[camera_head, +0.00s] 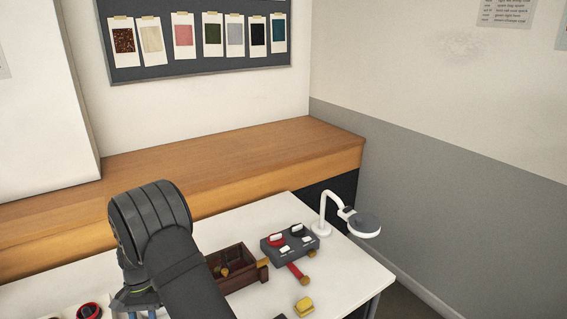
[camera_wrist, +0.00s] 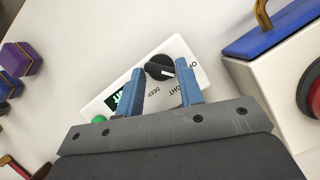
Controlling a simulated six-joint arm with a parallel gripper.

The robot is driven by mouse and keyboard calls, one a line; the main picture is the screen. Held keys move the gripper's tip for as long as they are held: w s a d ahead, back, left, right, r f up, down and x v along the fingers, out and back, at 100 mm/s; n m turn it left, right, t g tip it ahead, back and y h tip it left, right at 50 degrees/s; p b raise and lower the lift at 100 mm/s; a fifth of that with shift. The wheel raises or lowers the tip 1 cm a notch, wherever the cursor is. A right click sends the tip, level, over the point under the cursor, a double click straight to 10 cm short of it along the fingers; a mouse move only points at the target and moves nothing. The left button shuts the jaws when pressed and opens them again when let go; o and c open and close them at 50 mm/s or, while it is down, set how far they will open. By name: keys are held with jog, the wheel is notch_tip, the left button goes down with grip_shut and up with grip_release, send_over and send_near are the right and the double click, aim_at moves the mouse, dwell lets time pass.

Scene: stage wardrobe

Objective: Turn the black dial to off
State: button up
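The black dial (camera_wrist: 159,67) sits on a white panel (camera_wrist: 205,73) in the wrist view. Its white pointer mark faces right, toward the side with the partly hidden "OFF" and "LIGHT" lettering; I cannot tell exactly which it lines up with. "DEEP" is printed lower down. The panel also has a small dark display with green characters (camera_wrist: 117,98) and a green button (camera_wrist: 99,120). My gripper (camera_wrist: 161,83) is open, with blue fingers apart over the panel near the dial, nothing between them. In the head view my arm hides the dial.
A white box with a blue top (camera_wrist: 275,34), brass handle and red round button stands right of the panel. In the head view, a wooden tray (camera_head: 262,270), a grey switch box (camera_head: 290,243) and a white lamp (camera_head: 325,212) stand right of my arm.

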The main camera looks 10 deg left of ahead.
jog(key=shift+m, duration=0.5)
jog(key=shift+r+n+y, duration=0.3)
jog(key=shift+r+n, duration=0.1)
jog(key=shift+r, duration=0.1)
notch_tip(320, 180, up, 16)
jog(key=s+r+n+t+y, duration=0.1)
jog(key=n+t, duration=0.3)
jog(key=n, duration=0.8)
jog(key=f, duration=1.7)
jog(key=shift+d+f, duration=0.2)
jog(key=shift+f, duration=0.2)
jog(key=shift+c, duration=0.2)
grip_shut()
